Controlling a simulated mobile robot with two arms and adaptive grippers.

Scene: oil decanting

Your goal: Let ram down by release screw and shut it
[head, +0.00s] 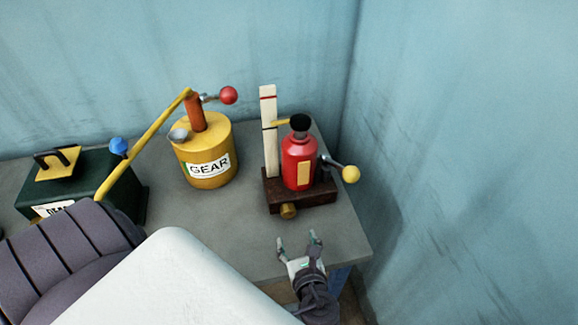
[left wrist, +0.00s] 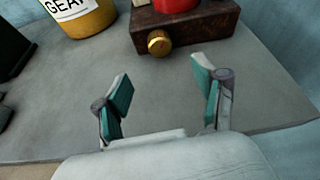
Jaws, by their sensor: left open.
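A red bottle jack (head: 299,163) with a black top (head: 300,122) stands upright on a dark brown wooden block (head: 305,200) near the right end of the bench. A white post (head: 268,130) with red and black marks rises beside it, and a yellow pointer reaches from the post to the top. A brass knob, the release screw (head: 288,211), sticks out of the block's front; it also shows in the left wrist view (left wrist: 159,42). My left gripper (head: 296,238) is open and empty in front of the knob, apart from it. My right gripper is not in view.
A lever with a yellow ball (head: 350,174) sticks out right of the jack. A yellow GEAR can (head: 206,155) with a red-ball handle and a dark green box (head: 90,180) stand left. The grey bench (head: 240,230) is bare around my gripper; walls close off the back and right.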

